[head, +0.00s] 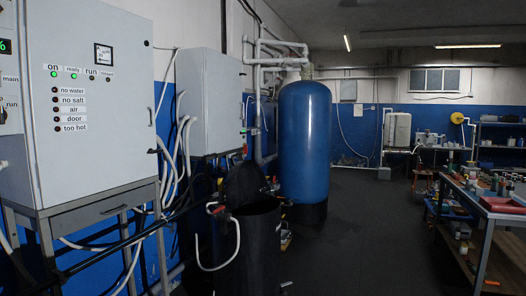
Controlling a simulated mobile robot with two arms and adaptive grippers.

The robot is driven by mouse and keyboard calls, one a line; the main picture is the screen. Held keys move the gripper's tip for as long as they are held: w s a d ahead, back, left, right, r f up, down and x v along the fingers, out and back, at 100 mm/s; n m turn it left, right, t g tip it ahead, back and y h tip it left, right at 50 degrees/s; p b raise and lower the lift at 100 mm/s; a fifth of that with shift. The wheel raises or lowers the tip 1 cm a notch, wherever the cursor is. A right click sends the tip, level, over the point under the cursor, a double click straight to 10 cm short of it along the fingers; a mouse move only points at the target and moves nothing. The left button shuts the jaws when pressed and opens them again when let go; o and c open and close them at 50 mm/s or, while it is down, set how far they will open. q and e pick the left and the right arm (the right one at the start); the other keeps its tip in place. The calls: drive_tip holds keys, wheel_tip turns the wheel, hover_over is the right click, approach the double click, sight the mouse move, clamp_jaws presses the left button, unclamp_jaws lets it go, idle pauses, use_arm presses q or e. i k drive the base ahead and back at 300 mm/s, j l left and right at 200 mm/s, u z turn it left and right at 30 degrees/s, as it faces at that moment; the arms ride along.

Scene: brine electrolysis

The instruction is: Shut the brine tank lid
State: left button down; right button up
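The brine tank (258,255) is a black upright drum in the lower middle of the head view, and its bottom is cut off by the picture edge. Its black lid (245,182) stands raised and tilted up at the back of the rim, so the tank is open. The lid is dark against dark surroundings, and its hinge is hard to make out. Neither of my grippers shows in the head view.
A grey control cabinet (95,155) with green lights stands at the left, a second grey cabinet (212,105) beyond it. A tall blue vessel (305,140) stands behind the tank. A cluttered workbench (490,215) is at the right. Dark floor (365,235) between is clear.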

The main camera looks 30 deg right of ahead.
sight(244, 179)
drive_tip(key=i+l+z, duration=0.4)
drive_tip(key=i+l, duration=0.35)
drive_tip(key=l, duration=0.15)
drive_tip(key=i+l+z, duration=0.4)
drive_tip(key=i+l, duration=0.25)
drive_tip(key=i, duration=0.2)
